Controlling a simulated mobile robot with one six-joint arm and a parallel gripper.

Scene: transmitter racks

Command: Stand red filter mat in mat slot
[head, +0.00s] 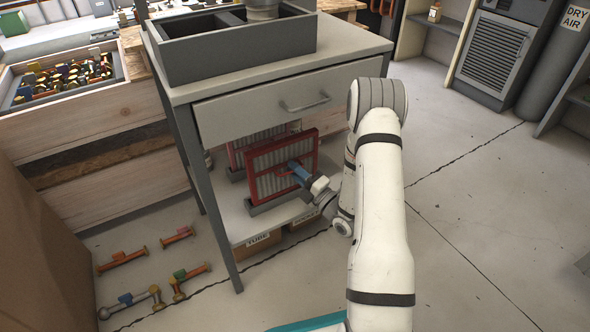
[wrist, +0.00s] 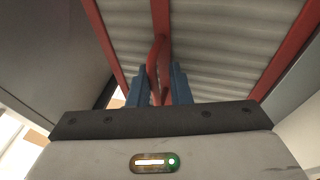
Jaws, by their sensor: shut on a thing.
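The red filter mat (head: 266,162), a red frame around grey pleats, stands upright on the lower shelf under the workbench. My gripper (head: 293,167), with blue fingers, is shut on the mat's red handle at its front. In the wrist view, the fingers (wrist: 160,88) sit on both sides of the handle, and the pleats of the mat (wrist: 215,45) fill the top. A grey mat slot (head: 272,204) lies along the mat's lower edge. Whether the mat is fully seated in it I cannot tell.
A second red-framed mat (head: 236,152) stands behind, partly hidden. The drawer (head: 262,105) hangs close above, and a table leg (head: 215,215) stands at the left. Boxes (head: 257,243) sit under the shelf. Several coloured parts (head: 140,297) lie on the floor at left. The right floor is clear.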

